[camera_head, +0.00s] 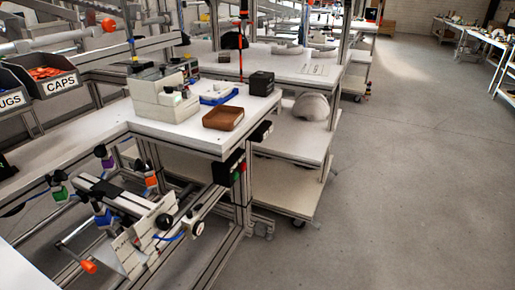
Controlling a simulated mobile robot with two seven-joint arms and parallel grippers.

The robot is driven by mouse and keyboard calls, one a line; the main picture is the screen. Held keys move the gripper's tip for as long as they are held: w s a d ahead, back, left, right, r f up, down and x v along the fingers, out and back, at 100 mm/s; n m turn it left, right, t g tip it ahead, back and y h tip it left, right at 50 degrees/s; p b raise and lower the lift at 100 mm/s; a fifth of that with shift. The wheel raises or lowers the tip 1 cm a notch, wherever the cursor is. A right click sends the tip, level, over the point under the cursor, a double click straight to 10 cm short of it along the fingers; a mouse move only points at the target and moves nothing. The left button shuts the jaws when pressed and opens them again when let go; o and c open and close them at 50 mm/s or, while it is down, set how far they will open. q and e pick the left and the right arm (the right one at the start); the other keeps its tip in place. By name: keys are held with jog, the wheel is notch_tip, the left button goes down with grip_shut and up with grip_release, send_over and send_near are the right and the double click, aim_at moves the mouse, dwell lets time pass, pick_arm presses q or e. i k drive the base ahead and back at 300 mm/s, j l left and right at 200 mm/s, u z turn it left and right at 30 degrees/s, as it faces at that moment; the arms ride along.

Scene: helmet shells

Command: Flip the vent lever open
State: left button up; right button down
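No vent lever can be clearly made out. A metal rod with an orange knob (88,267) sticks out of the fixture (125,205) at the lower left; I cannot tell whether this is the vent lever. The fixture also carries a pale labelled plate (135,243), and coloured knobs, green, purple, blue and orange, stand around it. A pale rounded shell (311,106) sits on the lower shelf of the bench. Neither of my grippers is in view.
A white bench (185,130) holds a beige machine (165,98), a brown tray (223,118) and a black box (261,83). Bins marked CAPS (60,84) and UGS stand at the left. The grey floor (410,170) at the right is clear.

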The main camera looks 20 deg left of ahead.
aim_at(196, 208)
jog(key=i+l, duration=0.15)
jog(key=i, duration=0.15)
jog(key=i+l, duration=0.2)
jog(key=i+l+u, duration=0.1)
jog(key=u, duration=0.25)
jog(key=i+l+u, duration=0.1)
jog(key=u, duration=0.2)
jog(key=i+l+u, duration=0.15)
jog(key=u, duration=0.2)
